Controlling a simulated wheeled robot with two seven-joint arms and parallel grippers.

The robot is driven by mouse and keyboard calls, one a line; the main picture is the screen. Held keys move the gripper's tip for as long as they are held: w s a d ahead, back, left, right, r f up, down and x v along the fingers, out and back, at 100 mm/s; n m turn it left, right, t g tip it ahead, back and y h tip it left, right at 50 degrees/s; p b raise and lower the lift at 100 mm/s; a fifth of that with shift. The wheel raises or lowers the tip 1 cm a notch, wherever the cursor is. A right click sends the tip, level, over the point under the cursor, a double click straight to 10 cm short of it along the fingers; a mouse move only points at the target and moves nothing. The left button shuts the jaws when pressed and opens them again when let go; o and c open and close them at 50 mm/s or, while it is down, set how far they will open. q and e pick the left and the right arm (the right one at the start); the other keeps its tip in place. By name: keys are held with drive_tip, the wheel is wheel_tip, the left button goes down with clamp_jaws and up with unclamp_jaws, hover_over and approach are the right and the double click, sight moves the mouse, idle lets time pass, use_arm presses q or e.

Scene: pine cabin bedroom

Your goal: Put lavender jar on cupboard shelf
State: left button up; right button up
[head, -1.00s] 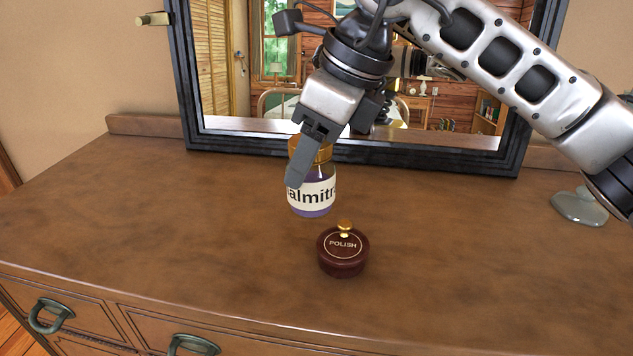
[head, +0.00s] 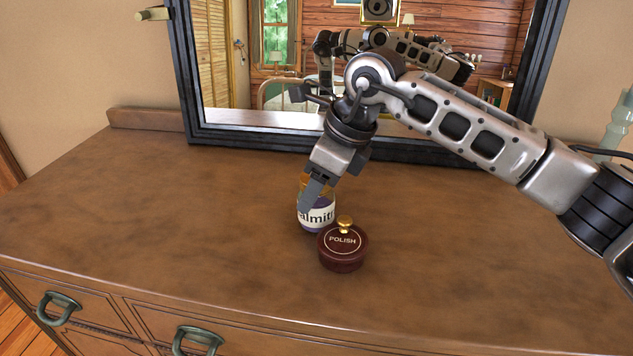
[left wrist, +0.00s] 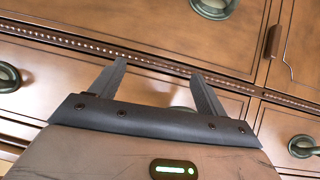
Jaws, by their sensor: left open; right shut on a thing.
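The lavender jar (head: 322,216) has a gold lid, purple contents and a white label with part of a word showing. My right gripper (head: 315,196) is shut on its upper part from above. The jar is upright over the dresser top, just behind a dark red polish pot (head: 342,252) that overlaps its lower right side. I cannot tell whether the jar touches the dresser. My left gripper (left wrist: 161,70) is open and empty in the left wrist view, in front of the drawer fronts. No cupboard shelf shows directly.
The dresser top (head: 150,210) is clear to the left and front. A dark-framed mirror (head: 190,100) stands at the back and reflects the room and my arm. A pale glass item (head: 616,122) is at the right edge. Drawer handles (head: 198,338) stick out in front.

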drive_tip(key=shift+f, duration=0.15)
drive_tip(key=o, duration=1.1)
